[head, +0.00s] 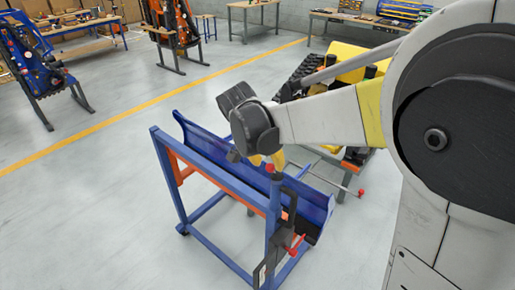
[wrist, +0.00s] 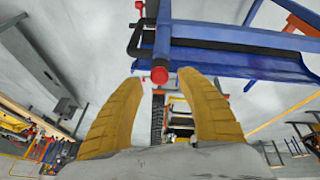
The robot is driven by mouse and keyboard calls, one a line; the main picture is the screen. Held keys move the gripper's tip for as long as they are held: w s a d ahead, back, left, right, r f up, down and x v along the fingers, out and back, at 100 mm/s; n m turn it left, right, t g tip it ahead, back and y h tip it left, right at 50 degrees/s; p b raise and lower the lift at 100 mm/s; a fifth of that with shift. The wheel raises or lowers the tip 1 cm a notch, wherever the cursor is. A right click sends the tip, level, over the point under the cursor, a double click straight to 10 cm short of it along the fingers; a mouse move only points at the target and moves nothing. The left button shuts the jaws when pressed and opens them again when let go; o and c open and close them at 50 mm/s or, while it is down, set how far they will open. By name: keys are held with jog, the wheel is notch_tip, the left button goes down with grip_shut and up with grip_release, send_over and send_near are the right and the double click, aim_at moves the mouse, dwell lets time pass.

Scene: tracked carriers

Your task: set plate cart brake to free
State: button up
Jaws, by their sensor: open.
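The plate cart (head: 219,179), a blue frame with a sloped blue trough and orange bars, stands in front of me in the head view. A red knob (head: 270,168) tops its near corner post; it also shows in the wrist view (wrist: 159,75). Below it are a black bent handle and a red-ended lever (head: 297,243) on the post's side. Which part is the brake, I cannot tell. My gripper (head: 267,160) is open and empty, its yellow fingers around or just above the red knob. In the wrist view, the knob lies between the fingertips (wrist: 157,78); contact is unclear.
A rod with a red end (head: 361,192) sticks out right of the cart. Blue and orange racks (head: 170,30) and workbenches stand far back. The floor left of the cart is clear.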

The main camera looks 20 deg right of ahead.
aim_at(270, 165)
jog(key=shift+x, duration=1.7)
jog(key=shift+c, duration=0.4)
